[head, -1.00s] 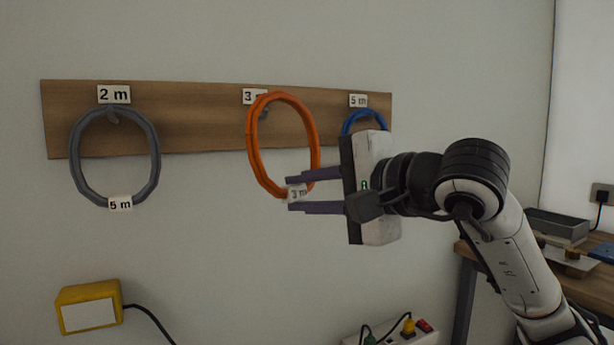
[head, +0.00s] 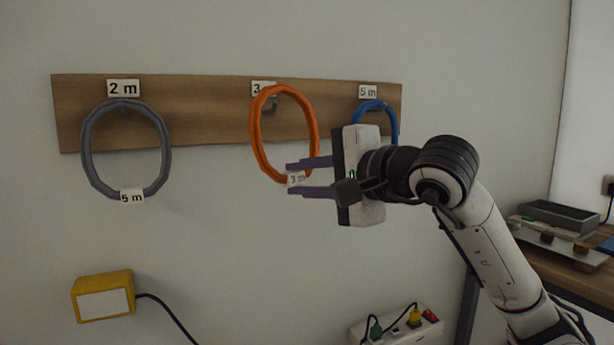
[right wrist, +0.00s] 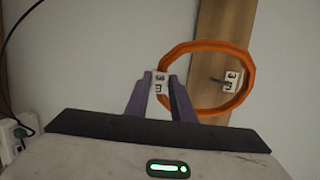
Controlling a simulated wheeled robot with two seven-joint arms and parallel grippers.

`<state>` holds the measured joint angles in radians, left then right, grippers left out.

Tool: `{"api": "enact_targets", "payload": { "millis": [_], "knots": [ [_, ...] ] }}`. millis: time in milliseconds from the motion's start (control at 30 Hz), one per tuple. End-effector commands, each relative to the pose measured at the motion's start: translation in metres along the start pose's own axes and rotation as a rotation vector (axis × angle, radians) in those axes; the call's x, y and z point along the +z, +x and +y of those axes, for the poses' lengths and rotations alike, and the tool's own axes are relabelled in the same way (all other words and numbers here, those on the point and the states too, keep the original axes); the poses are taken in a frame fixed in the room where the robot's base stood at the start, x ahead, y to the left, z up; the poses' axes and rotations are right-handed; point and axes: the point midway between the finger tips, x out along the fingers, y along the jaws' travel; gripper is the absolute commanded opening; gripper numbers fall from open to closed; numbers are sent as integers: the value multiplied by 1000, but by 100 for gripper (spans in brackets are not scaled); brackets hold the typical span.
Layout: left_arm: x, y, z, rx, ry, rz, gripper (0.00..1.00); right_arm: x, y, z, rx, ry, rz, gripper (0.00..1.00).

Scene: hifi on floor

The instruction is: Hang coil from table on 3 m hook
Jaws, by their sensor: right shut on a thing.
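The orange coil (head: 256,150) is upright in front of the board, with its 3 m tag (head: 297,179) at the bottom. My right gripper (head: 291,178) is shut on the coil at this tag. The right wrist view also shows the coil (right wrist: 205,44) and gripper (right wrist: 160,82). The 3 m hook (head: 272,107) shows through the ring, below its top; it also shows in the right wrist view (right wrist: 226,82). The coil's top stands above the hook, apart from it. I cannot tell whether the hook tip reaches through the ring. The 3 m label (head: 260,88) is partly covered by the coil.
A grey coil tagged 5 m (head: 88,165) hangs under the 2 m label (head: 123,88). A blue coil (head: 374,104) hangs under the 5 m label, close behind my gripper. A yellow box (head: 103,296) and a power strip (head: 398,326) are below. A table (head: 560,258) is at right.

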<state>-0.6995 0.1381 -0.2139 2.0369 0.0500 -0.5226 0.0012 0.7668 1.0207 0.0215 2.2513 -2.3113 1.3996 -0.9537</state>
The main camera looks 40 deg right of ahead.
Motion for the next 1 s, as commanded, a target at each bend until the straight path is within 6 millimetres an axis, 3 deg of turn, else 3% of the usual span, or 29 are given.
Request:
{"api": "enact_targets", "payload": {
  "millis": [867, 1000],
  "knots": [
    [-15, -10, 1, -5, 4, -1, 31, -13, 51, -8, 1, 1, 0, 0],
    [-10, -5, 1, -5, 3, 1, 31, -15, 58, -1, -1, -1, 1, 0]
  ]
}}
